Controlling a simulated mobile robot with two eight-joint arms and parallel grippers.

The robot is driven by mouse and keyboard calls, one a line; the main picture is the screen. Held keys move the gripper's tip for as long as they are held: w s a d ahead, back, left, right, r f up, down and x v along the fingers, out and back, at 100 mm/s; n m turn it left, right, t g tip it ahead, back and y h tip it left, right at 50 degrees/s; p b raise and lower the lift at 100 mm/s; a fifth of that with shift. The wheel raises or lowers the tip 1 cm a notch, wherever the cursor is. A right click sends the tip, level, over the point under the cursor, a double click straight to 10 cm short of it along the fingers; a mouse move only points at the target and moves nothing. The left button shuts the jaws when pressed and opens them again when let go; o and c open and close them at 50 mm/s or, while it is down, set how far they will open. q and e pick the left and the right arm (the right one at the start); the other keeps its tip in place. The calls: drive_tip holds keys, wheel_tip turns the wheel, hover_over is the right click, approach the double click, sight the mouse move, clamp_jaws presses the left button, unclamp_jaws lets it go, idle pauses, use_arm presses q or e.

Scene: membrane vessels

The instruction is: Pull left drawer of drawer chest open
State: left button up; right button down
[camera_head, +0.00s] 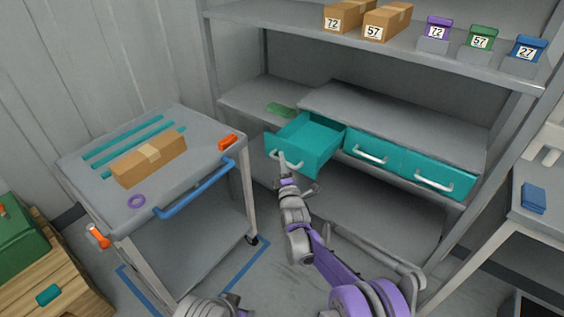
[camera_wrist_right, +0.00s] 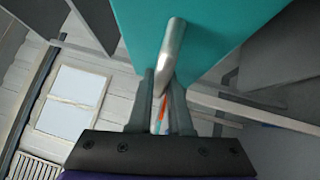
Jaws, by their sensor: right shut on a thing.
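The drawer chest (camera_head: 400,115) is a grey unit on the shelf with a row of three teal drawers. Its left drawer (camera_head: 312,133) is pulled well out and looks empty inside. The middle and right drawers are closed. My right gripper (camera_head: 284,168) is at the left drawer's front, shut on its metal handle (camera_head: 290,163). In the right wrist view the handle (camera_wrist_right: 172,50) runs down between the two fingers (camera_wrist_right: 162,105), below the teal drawer front (camera_wrist_right: 205,30). My left gripper is not in view; a grey arm part shows at the bottom edge.
A grey cart (camera_head: 190,130) with a cardboard box (camera_head: 150,160), a purple ring (camera_head: 136,201) and a blue handle (camera_head: 195,190) stands left of the open drawer. Boxes with number labels (camera_head: 388,22) sit on the upper shelf. A green flat item (camera_head: 281,110) lies behind the drawer.

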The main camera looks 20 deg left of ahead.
drive_tip(key=shift+w, duration=0.1)
drive_tip(key=c, duration=0.9)
unclamp_jaws()
drive_tip(key=shift+o, duration=0.2)
drive_tip(key=v, duration=1.1)
